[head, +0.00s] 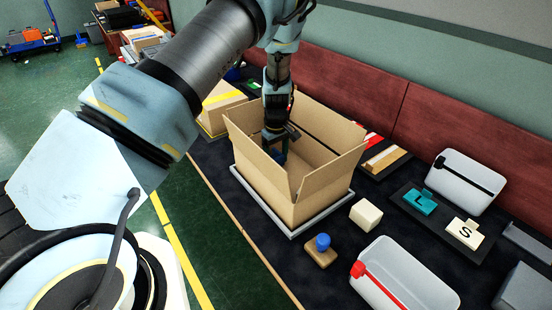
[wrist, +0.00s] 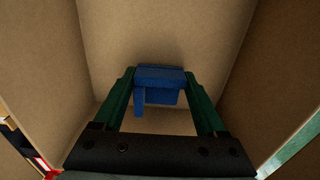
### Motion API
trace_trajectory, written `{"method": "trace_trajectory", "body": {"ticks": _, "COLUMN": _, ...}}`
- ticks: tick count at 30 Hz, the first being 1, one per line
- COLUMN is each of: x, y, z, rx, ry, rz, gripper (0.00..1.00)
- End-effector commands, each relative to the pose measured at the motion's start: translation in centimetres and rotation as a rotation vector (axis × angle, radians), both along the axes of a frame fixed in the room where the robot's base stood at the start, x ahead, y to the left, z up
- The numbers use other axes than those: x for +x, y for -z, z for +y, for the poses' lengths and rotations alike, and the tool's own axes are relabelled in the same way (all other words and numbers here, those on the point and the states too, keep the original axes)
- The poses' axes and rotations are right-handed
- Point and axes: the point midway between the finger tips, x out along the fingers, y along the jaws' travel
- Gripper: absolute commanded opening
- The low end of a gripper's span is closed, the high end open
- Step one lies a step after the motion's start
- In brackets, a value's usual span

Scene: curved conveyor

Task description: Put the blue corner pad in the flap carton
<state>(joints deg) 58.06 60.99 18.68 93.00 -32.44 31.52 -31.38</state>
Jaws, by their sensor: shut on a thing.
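The flap carton (head: 265,178) is an open brown box with raised flaps, standing on a grey tray on the dark surface. My gripper (head: 277,148) reaches down into it from above. In the wrist view my gripper (wrist: 160,95) has its two green fingers shut on the blue corner pad (wrist: 160,78). Cardboard walls surround the pad in that view. Whether the pad touches the carton floor cannot be told.
A cream cube (head: 366,215) and a wooden block with a blue knob (head: 322,243) lie right of the carton. White bins with a red band (head: 398,280) and a black band (head: 466,182) stand further right. A taped box (head: 222,103) is close behind, left.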

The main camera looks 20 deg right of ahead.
Motion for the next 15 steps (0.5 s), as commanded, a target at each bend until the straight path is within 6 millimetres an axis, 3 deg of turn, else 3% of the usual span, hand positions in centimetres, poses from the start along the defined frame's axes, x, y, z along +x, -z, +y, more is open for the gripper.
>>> {"method": "trace_trajectory", "body": {"ticks": 14, "x": 0.04, "y": 1.36, "z": 0.02, "rx": -0.001, "ry": 0.0, "rz": -0.001, "gripper": 0.14}}
{"method": "trace_trajectory", "body": {"ticks": 15, "x": 0.05, "y": 1.37, "z": 0.01, "rx": -0.001, "ry": 0.0, "rz": -0.001, "gripper": 0.75}}
